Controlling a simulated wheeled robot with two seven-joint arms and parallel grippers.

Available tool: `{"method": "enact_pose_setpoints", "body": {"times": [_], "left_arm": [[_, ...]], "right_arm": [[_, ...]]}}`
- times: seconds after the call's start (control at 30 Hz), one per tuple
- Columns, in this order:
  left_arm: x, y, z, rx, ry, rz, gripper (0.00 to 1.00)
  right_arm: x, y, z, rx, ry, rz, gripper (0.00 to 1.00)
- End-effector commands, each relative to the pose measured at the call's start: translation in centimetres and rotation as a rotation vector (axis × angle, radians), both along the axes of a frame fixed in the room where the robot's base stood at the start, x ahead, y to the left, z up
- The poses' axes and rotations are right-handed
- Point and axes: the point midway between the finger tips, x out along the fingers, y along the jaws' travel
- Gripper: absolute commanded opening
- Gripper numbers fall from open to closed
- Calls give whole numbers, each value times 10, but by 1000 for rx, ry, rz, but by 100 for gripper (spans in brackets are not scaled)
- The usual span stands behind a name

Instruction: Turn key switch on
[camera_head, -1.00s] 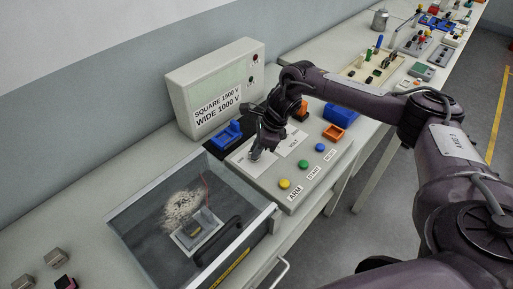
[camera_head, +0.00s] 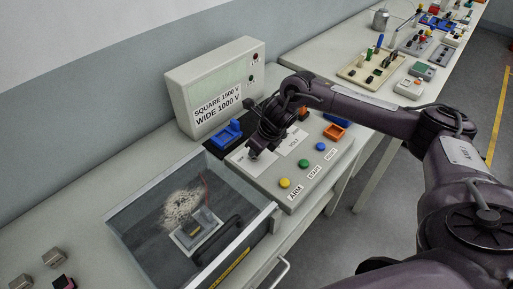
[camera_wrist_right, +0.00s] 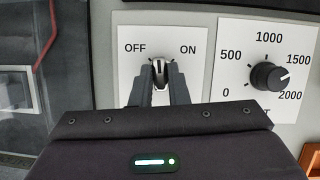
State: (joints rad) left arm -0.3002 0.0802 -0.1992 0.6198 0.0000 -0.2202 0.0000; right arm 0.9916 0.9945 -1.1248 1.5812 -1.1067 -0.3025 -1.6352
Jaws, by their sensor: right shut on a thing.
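The key switch (camera_wrist_right: 159,66) sits on a white plate (camera_wrist_right: 190,80) marked OFF at left and ON at right in the right wrist view. Its key head points about straight up, between the two labels. My right gripper (camera_wrist_right: 159,76) is shut on the key, one finger on each side. In the head view, my right gripper (camera_head: 255,152) is over the left part of the control panel (camera_head: 275,186) and hides the switch. My left gripper is not in view.
A voltage knob (camera_wrist_right: 268,75) stands right of the switch. A clear-lidded test box (camera_head: 150,238) is at left. A display unit (camera_head: 218,90) stands behind, with a blue holder (camera_head: 224,134) before it.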

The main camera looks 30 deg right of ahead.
Motion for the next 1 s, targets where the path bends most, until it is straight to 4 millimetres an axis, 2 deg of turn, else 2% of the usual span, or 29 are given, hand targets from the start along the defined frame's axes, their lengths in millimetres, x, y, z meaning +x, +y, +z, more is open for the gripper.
{"method": "enact_pose_setpoints", "body": {"times": [0.27, 0.6, 1.0], "left_arm": [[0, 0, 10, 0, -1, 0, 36], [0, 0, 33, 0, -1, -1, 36], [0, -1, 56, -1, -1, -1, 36]], "right_arm": [[0, 2, 4, 1, -3, -263, 0], [1, 4, 5, 1, -1, -579, 0], [1, 6, 4, 2, -3, -837, 0]]}}
